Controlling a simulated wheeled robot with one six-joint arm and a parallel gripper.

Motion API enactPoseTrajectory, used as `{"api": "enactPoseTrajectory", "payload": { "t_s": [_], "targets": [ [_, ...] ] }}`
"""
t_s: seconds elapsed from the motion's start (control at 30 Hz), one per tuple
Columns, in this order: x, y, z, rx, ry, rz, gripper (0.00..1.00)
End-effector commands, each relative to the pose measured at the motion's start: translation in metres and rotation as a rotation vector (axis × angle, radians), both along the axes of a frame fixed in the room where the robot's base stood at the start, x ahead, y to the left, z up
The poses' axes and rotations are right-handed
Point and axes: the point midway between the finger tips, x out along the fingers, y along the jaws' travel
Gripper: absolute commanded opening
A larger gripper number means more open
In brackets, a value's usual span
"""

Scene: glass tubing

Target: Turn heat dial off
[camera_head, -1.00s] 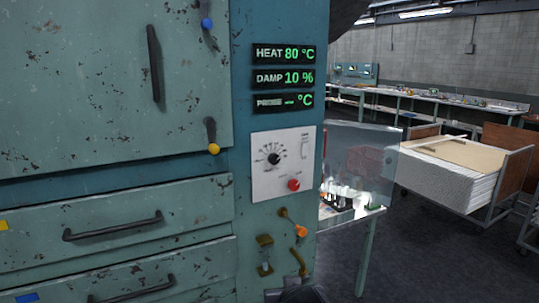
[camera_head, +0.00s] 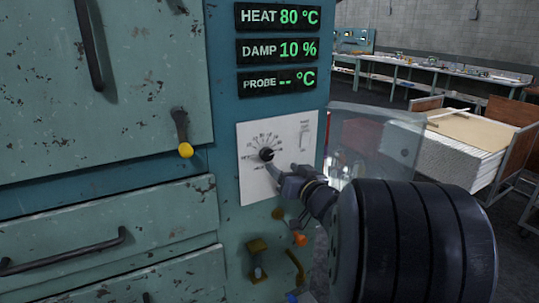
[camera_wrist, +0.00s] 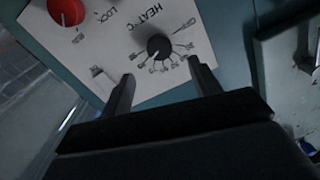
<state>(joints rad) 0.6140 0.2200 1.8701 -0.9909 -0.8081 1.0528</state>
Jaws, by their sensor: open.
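The heat dial (camera_head: 266,154) is a small black knob on a white panel (camera_head: 252,192), with a printed scale around it. The display above it reads HEAT 80 °C (camera_head: 279,17). My gripper (camera_head: 280,172) is in front of the panel, just below and right of the dial in the head view. In the wrist view the dial (camera_wrist: 159,46) lies beyond and between the two open fingers of my gripper (camera_wrist: 162,88), which look empty. Contact with the dial does not show.
A red knob (camera_wrist: 66,11) sits on the same panel, hidden by my arm in the head view. A yellow-knobbed lever (camera_head: 185,150) and drawers are to the left. Brass latches (camera_head: 257,258) and an orange-tipped lever (camera_head: 299,239) are below. A clear plate (camera_head: 385,140) stands to the right.

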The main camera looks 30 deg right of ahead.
Motion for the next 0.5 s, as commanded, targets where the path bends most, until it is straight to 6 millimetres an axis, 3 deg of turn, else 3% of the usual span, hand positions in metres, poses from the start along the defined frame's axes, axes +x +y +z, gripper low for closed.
{"api": "enactPoseTrajectory", "payload": {
  "t_s": [0.3, 0.5],
  "targets": [
    [0.059, 0.003, 0.0, 0.0, 0.002, 0.003, 0.59],
    [0.079, 0.003, 0.0, 0.0, 0.002, 0.0, 0.59]
  ]
}}
